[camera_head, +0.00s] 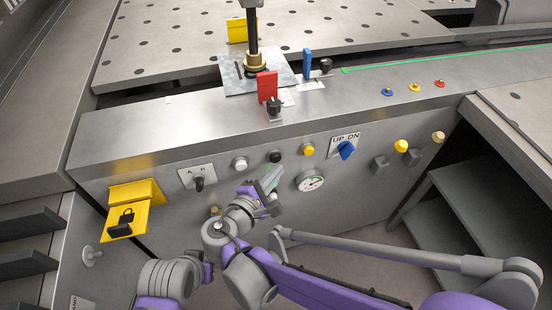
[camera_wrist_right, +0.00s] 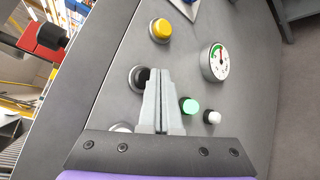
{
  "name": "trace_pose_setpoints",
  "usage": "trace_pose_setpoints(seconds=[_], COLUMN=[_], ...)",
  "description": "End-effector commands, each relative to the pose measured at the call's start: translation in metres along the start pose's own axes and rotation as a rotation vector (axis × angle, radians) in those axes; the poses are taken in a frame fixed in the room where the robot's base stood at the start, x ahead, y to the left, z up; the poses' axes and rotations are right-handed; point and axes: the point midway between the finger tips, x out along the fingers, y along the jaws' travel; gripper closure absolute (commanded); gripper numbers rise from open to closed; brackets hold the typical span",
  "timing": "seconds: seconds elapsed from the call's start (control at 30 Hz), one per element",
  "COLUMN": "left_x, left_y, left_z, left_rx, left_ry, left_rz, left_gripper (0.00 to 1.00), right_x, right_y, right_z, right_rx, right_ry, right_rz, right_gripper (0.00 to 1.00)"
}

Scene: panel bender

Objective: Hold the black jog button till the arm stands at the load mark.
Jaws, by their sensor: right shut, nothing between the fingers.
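The black jog button (camera_head: 275,156) sits on the front panel between a white button (camera_head: 240,163) and a yellow one (camera_head: 308,149). My right gripper (camera_head: 273,174) is shut and empty, just below the black button. In the right wrist view its closed fingertips (camera_wrist_right: 161,72) point at the panel beside the black button (camera_wrist_right: 139,76) and partly cover it. I cannot tell whether they touch it. A black upright post with a brass collar (camera_head: 254,61) stands over a thin metal plate (camera_head: 233,79); I cannot make out a load mark.
A gauge (camera_head: 310,180) and a blue knob (camera_head: 347,150) marked UP DN lie to the right of the fingers. In the wrist view a green button (camera_wrist_right: 189,105) and a small white one (camera_wrist_right: 212,117) are close by. A yellow lock bracket (camera_head: 135,195) juts out at the left.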

Motion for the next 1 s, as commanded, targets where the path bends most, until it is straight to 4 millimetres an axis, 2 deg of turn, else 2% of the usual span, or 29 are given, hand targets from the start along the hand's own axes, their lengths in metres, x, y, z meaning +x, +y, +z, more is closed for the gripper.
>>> trace_pose_setpoints(seconds=[0.57, 1.0], left_x=[-0.009, -0.008], left_y=[0.000, 0.000], left_z=[-0.003, -0.003], left_rx=[0.000, 0.000], left_ry=[0.003, 0.003], left_rz=[0.000, 0.000], left_gripper=[1.00, 1.00], right_x=[-0.034, -0.035], right_y=[-0.024, -0.025], right_z=[0.024, 0.025], right_rx=[0.000, 0.000], right_ry=[0.001, 0.000], right_rz=[0.001, 0.000], right_gripper=[1.00, 1.00])
